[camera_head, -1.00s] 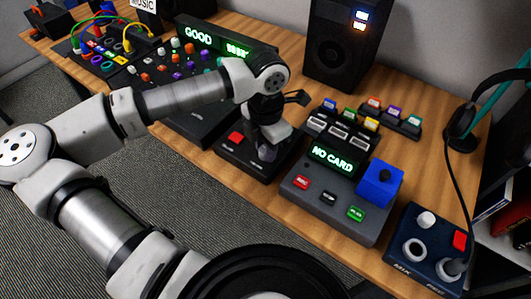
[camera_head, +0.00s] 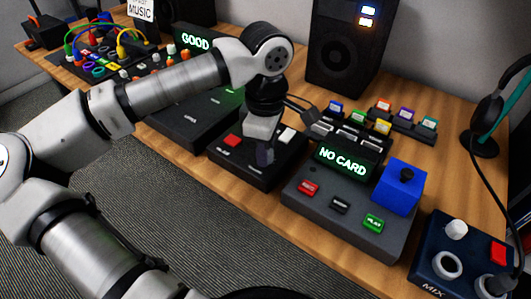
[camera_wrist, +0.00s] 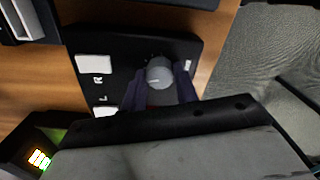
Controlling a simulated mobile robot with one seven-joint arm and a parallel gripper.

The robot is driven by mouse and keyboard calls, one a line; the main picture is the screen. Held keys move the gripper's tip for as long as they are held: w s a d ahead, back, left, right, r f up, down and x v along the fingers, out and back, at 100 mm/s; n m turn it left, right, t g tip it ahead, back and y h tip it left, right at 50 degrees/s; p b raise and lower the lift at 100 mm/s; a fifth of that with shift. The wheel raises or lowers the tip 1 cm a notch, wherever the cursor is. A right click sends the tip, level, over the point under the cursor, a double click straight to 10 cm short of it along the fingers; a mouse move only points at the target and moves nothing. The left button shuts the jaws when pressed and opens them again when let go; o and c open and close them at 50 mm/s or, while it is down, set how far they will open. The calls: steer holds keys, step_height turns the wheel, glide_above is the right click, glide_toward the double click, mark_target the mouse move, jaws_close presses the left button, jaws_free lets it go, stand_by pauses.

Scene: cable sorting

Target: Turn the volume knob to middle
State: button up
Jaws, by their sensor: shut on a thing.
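The volume knob (camera_wrist: 159,73) is a round grey knob on a black box (camera_wrist: 112,62), shown in the wrist view. A thin pale line marks its top, but I cannot read its setting. My gripper (camera_wrist: 160,88) has its two dark fingers on either side of the knob, shut on it. In the head view my gripper (camera_head: 265,156) points down at the front of the same black box (camera_head: 228,164), which has a red button (camera_head: 232,141) and a white button (camera_head: 287,134). The knob itself is not clear there, being hidden by my gripper.
A grey card unit (camera_head: 290,205) reading "NO CARD" stands close on the right, with a blue block (camera_head: 403,187) on it. A dark mixer box (camera_head: 437,240) stands further right. A black console (camera_head: 185,125) stands on the left. A speaker (camera_head: 345,50) stands behind.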

steer(key=shift+m+b, duration=0.75)
steer(key=shift+m, duration=0.95)
steer(key=o, duration=1)
steer(key=shift+c, duration=0.2)
step_height(320, 180, up, 14)
steer(key=p, duration=0.1)
steer(key=shift+f, duration=0.1)
